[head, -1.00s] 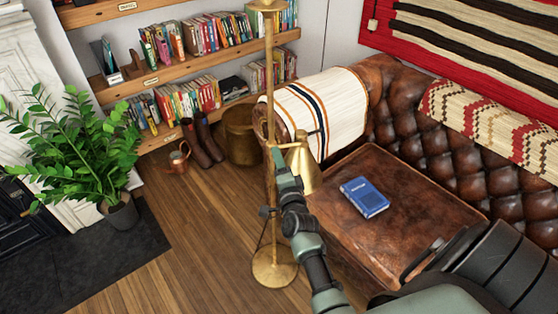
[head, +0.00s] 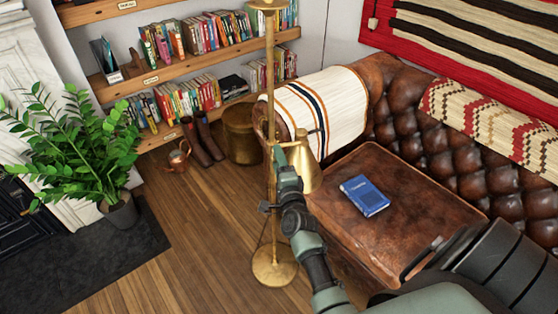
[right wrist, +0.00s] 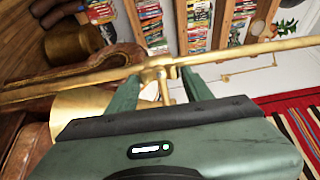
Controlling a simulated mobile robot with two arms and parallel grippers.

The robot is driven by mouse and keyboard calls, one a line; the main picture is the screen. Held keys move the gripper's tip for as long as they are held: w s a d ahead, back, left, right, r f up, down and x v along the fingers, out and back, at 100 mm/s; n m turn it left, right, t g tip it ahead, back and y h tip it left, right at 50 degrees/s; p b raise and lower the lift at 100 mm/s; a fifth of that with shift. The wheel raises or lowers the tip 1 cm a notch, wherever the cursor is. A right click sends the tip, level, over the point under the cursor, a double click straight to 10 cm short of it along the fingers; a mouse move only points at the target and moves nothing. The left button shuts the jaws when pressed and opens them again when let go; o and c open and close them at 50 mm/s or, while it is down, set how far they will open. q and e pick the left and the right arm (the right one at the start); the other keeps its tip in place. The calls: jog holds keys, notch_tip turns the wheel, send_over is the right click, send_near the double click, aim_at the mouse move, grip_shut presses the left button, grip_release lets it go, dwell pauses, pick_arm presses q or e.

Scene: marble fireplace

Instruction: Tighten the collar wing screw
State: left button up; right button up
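A brass floor lamp stands upright, its pole (head: 270,85) in the middle of the head view and its shade (head: 307,168) hanging to the right. In the right wrist view, the brass collar (right wrist: 158,69) sits on the pole, with a small brass stem, seemingly the wing screw (right wrist: 164,92), pointing toward my palm. My right gripper (head: 281,156) is at the pole at collar height. In the right wrist view its two green fingers (right wrist: 161,88) stand apart, one on each side of the stem; contact cannot be told. The collar is hidden in the head view. My left gripper is out of view.
The lamp's round base (head: 275,266) stands on the wooden floor. A leather sofa (head: 420,150) with a blue book (head: 364,195) is to the right. Bookshelves (head: 190,50) stand behind; a potted plant (head: 122,213) is at left. The floor left of the lamp is clear.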

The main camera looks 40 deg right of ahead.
jog(key=shift+o, duration=1.2)
jog(key=shift+w+a, duration=0.1)
jog(key=shift+w, duration=0.05)
jog(key=p+v, duration=0.2)
jog(key=v, duration=0.5)
jog(key=shift+s+a, duration=0.15)
jog(key=shift+s, duration=0.25)
